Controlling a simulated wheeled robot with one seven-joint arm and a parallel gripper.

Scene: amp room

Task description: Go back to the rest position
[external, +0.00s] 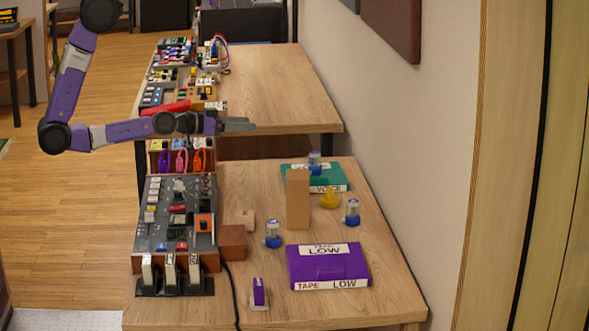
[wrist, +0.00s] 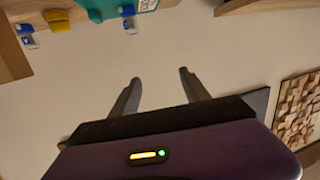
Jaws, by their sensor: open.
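My gripper (external: 238,125) is held out level above the gap between the near and far wooden tables, pointing to the right in the external view. In the wrist view my gripper (wrist: 157,84) shows its two fingers spread apart with nothing between them. It touches no object. The purple arm reaches in from the left of the external view, bent at the elbow.
The near table (external: 370,235) bears a purple tape box (external: 328,268), a green box (external: 335,180), an upright wooden block (external: 298,198), a yellow piece (external: 329,198), blue-based bottles (external: 273,236) and a control panel (external: 175,215). The far table (external: 285,85) is bare at right. A wall (external: 420,130) stands right.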

